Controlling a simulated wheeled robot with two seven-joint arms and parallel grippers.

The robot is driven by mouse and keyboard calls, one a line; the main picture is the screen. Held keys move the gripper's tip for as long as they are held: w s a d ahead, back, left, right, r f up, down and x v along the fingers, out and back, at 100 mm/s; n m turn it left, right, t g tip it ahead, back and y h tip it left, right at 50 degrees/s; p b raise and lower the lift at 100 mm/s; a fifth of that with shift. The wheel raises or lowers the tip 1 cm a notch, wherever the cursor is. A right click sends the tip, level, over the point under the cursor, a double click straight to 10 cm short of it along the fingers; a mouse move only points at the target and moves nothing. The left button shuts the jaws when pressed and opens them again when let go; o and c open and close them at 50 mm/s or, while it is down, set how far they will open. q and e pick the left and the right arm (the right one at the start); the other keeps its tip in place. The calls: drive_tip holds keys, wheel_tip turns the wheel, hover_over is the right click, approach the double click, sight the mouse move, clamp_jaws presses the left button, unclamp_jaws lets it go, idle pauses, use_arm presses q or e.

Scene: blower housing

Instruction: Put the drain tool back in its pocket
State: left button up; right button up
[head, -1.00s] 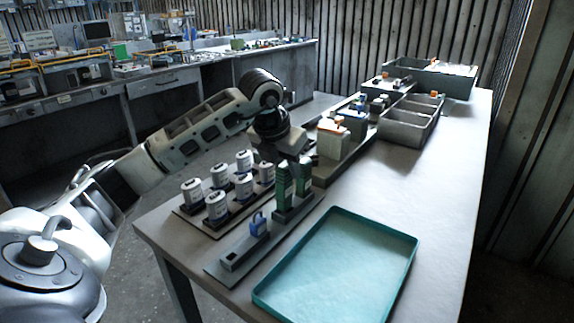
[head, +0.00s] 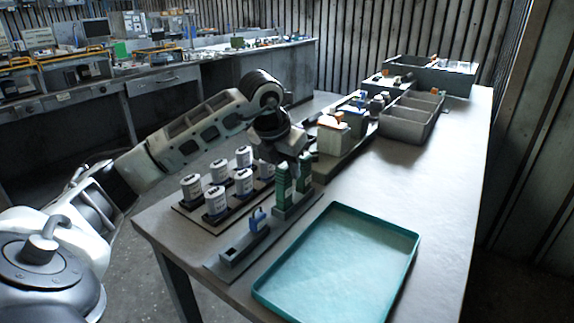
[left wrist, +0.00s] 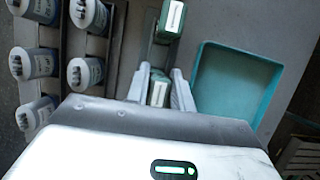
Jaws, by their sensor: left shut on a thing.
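Two green upright pieces with pale labels stand close together beside the white cans. My left gripper (left wrist: 163,88) is shut on the nearer green piece (head: 282,185), pointing down over it; this piece (left wrist: 158,93) shows between the pale fingers in the left wrist view. The farther green piece (head: 305,174) stands apart from the fingers and shows at the top of the wrist view (left wrist: 172,18). A grey rail (head: 228,262) with a slot and a blue clip-like piece (head: 258,219) lies in front. I cannot tell which piece is the drain tool, nor whether the held piece touches its base.
Several white cans (head: 216,201) stand in a dark rack left of the gripper. A teal tray (head: 340,268) lies empty at the near right. Grey bins (head: 405,125) and white and orange boxes (head: 332,138) stand farther back. The right side of the table is clear.

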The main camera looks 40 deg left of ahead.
use_arm(q)
drive_tip(key=shift+f+b, duration=0.4)
drive_tip(key=shift+f, duration=0.2)
drive_tip(key=o, duration=0.9)
drive_tip(key=v, duration=1.6)
drive_tip(key=shift+d, duration=0.1)
